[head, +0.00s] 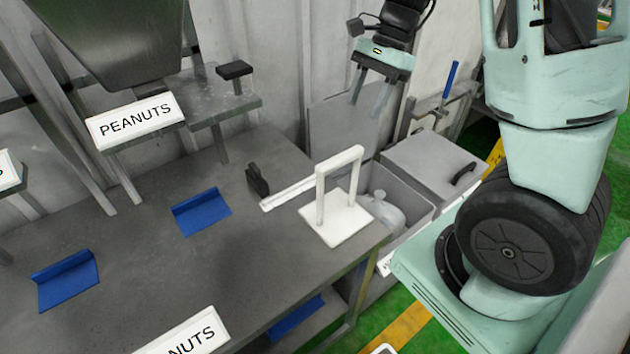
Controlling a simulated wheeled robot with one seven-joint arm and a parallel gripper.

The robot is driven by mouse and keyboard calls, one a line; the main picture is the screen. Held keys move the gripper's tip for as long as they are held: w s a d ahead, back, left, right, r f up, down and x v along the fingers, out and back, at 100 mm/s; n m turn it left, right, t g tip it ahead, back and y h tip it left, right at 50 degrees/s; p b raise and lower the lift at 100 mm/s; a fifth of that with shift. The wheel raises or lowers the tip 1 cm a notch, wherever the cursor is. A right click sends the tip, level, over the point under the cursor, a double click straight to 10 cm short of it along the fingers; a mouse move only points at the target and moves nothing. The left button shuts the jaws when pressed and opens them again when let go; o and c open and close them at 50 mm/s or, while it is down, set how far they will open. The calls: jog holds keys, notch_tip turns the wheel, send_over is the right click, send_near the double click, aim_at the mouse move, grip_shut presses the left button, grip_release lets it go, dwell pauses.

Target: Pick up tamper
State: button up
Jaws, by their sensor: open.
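The tamper (341,226) looks to be the white piece with a square flat base and an upright looped handle. It stands at the right end of the grey table (130,265). A white bar reaches left from behind its handle; I cannot tell whether it is part of it. My gripper (366,109) is in the upper middle of the head view, fingers pointing down. It is open with nothing between its fingers. It appears above and beyond the tamper in the picture, clear of it.
Blue angled pieces (203,214) lie on the table, near a small black block (257,180). A PEANUTS sign (136,121) fronts a metal shelf under a hopper (115,38). A grey bin (408,208) with a clear bag stands beyond the table's right end.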

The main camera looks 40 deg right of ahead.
jog(key=p, duration=0.2)
send_near(337, 167)
jog(key=f, duration=0.4)
jog(key=w+f, duration=0.1)
jog(key=f, duration=0.1)
jog(key=shift+w+a+f, duration=0.1)
jog(key=shift+a, duration=0.15)
jog(key=shift+p+x, duration=0.7)
jog(key=shift+x, duration=1.95)
grip_shut()
